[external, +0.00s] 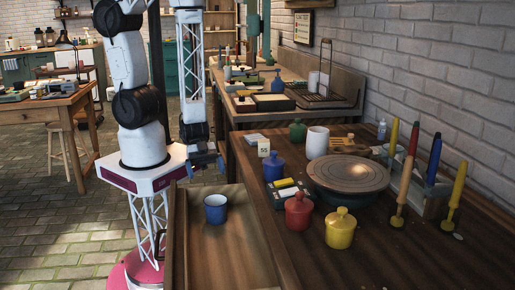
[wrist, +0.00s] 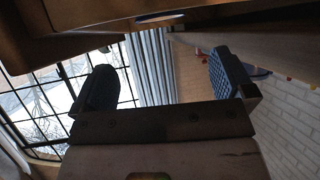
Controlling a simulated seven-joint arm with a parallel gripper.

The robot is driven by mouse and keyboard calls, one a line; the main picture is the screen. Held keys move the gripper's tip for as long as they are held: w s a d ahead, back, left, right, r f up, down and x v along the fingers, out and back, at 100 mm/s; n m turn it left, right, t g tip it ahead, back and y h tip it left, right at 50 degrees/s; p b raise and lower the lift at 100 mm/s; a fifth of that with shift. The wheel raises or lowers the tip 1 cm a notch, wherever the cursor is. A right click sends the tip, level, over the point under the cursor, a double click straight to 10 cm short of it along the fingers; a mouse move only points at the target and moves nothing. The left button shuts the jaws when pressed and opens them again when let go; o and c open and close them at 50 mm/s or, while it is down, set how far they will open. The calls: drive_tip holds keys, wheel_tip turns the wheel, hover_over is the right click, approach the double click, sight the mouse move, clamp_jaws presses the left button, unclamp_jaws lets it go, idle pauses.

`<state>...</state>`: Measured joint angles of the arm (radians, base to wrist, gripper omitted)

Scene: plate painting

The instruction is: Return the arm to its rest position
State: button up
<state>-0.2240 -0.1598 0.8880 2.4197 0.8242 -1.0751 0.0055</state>
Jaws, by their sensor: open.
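My gripper (external: 206,168) hangs from my raised arm at the left of the external view, beside the left end of the wooden workbench. It is above and a little left of a blue mug (external: 215,208) on a wooden tray (external: 245,262). In the wrist view my gripper (wrist: 165,82) shows two dark fingers spread wide apart with nothing between them. That view is strongly tilted, and no bench object can be made out clearly there.
On the bench are a round turntable (external: 348,172), red (external: 298,212), yellow (external: 341,230) and blue (external: 273,167) lidded jars, a white cup (external: 317,142) and several upright colored tools at right. A brick wall (external: 430,60) runs behind. The bench front is clear.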

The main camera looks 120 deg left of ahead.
drive_tip(key=shift+w, duration=0.1)
drive_tip(key=w+a+r+n+y, duration=0.1)
drive_tip(key=w+a+r+y, duration=0.15)
drive_tip(key=r, duration=0.35)
drive_tip(key=w+a+r+n+g+y, duration=0.1)
drive_tip(key=w+a+r+y, duration=0.15)
drive_tip(key=r, duration=0.35)
drive_tip(key=w+a+r+n+y, duration=0.1)
drive_tip(key=w+a+r+y, duration=0.15)
drive_tip(key=r, duration=0.35)
drive_tip(key=s+d+r+n+g, duration=0.2)
drive_tip(key=s+r+g, duration=0.1)
drive_tip(key=s+r, duration=0.4)
drive_tip(key=s+d+r+n+g, duration=0.1)
drive_tip(key=s+d+r+g, duration=0.1)
drive_tip(key=s+r, duration=0.6)
wheel_tip(320, 180, up, 4)
drive_tip(key=shift+s+d+r+n+g+h, duration=0.1)
drive_tip(key=shift+s+d+n+g+h, duration=0.25)
drive_tip(key=shift+g, duration=0.35)
